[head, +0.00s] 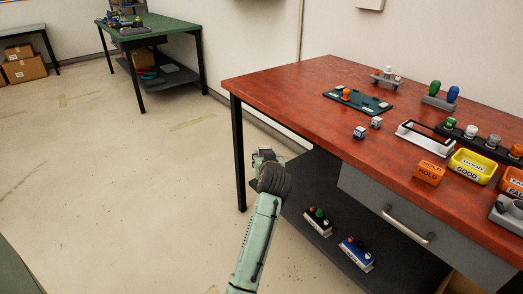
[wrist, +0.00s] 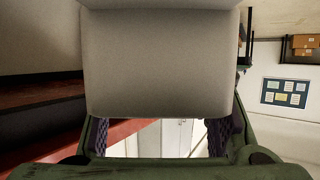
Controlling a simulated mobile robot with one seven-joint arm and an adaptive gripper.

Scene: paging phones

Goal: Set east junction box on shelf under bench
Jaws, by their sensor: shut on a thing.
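My gripper (head: 265,160) is shut on a pale grey box (wrist: 160,62), which fills the upper middle of the wrist view between the two fingers. In the head view only a small part of the box shows at the gripper's end; any label on it is hidden. The gripper is left of the red-topped bench (head: 285,85), near its front left leg. The dark shelf under the bench (head: 325,182) lies to the right of the gripper. I cannot tell whether the held box is the east one.
On the shelf, a black-and-white block (head: 318,222) and a blue block (head: 356,254) with knobs stand near the front edge. A grey drawer (head: 375,205) hangs above the shelf's right part. The shelf's left and rear look clear. A green bench (head: 150,28) stands far left.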

